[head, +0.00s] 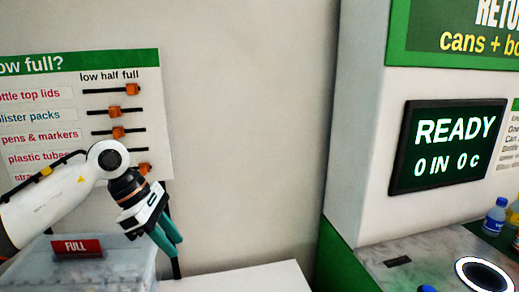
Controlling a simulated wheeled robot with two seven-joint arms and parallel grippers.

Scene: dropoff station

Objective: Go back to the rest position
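My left arm comes in from the left, and its gripper (170,243) points down and to the right with teal fingers. The fingers lie close together from this angle, and I cannot tell whether they are open or shut. No object shows between them. The gripper hangs in front of the pale wall, just right of a clear bin (110,270) with a red FULL tag (77,248). My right gripper is not in view.
A "how full?" board (125,68) with orange sliders hangs behind my arm. A white surface (245,278) below is clear. At right stands a return machine with a READY screen (446,146), a ringed opening (484,275) and bottles (495,217).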

